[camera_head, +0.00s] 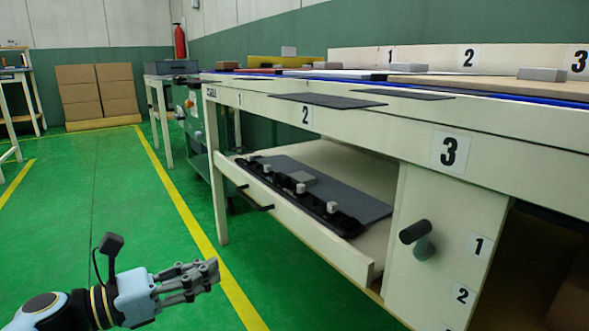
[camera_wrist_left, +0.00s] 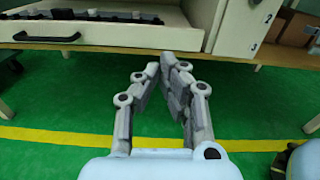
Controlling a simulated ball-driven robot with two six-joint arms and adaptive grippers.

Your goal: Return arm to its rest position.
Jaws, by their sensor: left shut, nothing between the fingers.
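My left arm comes in at the bottom left of the head view, and its gripper (camera_head: 214,270) is over the green floor, left of the workbench and apart from it. In the left wrist view the same gripper (camera_wrist_left: 160,72) has its fingertips together with nothing between them. It points toward the bench's open drawer (camera_wrist_left: 110,35). My right gripper does not show in the head view. A dark rounded part at the right edge of the wrist view cannot be told clearly.
The workbench (camera_head: 400,110) fills the right, with its drawer (camera_head: 300,222) pulled out, holding a black rail with several light clips. A cabinet handle (camera_head: 416,234) sticks out. Stacked cardboard boxes (camera_head: 97,90) and a red extinguisher (camera_head: 180,42) stand at the back. The green floor (camera_head: 80,190) at left is free.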

